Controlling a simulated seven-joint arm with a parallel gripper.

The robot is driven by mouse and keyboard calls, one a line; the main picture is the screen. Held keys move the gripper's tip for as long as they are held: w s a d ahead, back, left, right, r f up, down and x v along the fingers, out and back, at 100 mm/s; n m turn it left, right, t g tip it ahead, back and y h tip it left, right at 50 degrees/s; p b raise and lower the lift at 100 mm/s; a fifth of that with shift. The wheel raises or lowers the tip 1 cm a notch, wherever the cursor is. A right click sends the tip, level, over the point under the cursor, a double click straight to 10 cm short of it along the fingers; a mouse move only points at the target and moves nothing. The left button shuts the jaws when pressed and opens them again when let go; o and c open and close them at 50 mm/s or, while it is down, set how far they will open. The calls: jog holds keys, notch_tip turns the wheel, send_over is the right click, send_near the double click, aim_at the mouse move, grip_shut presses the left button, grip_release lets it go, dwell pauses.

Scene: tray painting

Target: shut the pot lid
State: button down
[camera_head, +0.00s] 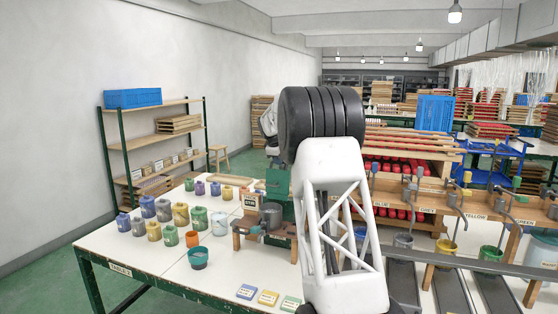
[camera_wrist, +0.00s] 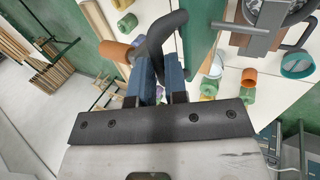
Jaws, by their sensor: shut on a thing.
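My gripper (camera_wrist: 161,75) shows in the wrist view with its two blue fingers closed around a dark, curved, hook-shaped handle (camera_wrist: 156,37). Whether this handle belongs to the pot lid cannot be told, as its far end is out of clear sight. A grey pot (camera_head: 271,215) stands in a wooden stand (camera_head: 256,233) on the white table in the head view. Part of a grey round metal thing (camera_wrist: 284,8), perhaps the pot, shows at the top right of the wrist view. The lid is not clearly seen. In the head view my arm hides the gripper.
Several paint pots stand on the left of the white table (camera_head: 110,242). A teal-rimmed pot (camera_head: 198,258) and an orange cup (camera_head: 192,239) are near the stand. Coloured cards lie at the front, including a yellow card (camera_head: 268,298). A paint rack with hooked levers stands at right.

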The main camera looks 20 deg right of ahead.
jog(key=shift+s+a+t+h, duration=0.5)
jog(key=shift+s+a+h, duration=0.1)
jog(key=shift+s+a, duration=0.35)
jog(key=shift+s+a+f+t+h, duration=0.15)
jog(key=shift+s+a+t+h, duration=0.55)
jog(key=shift+s+a, duration=0.35)
jog(key=shift+s+a+f+t+h, duration=0.15)
jog(key=shift+s+a+t+h, duration=0.2)
jog(key=shift+s+a, duration=0.25)
jog(key=shift+s+a+f+t+h, duration=0.7)
jog(key=shift+s+a+f, duration=0.75)
jog(key=shift+f, duration=1.1)
jog(key=shift+s+a+f+t+h, duration=0.65)
jog(key=shift+s+a+f, duration=0.85)
jog(key=shift+f, duration=1.05)
jog(key=shift+s+a+f+t+h, duration=0.65)
jog(key=shift+s+a+f, duration=0.8)
jog(key=shift+f, duration=1.1)
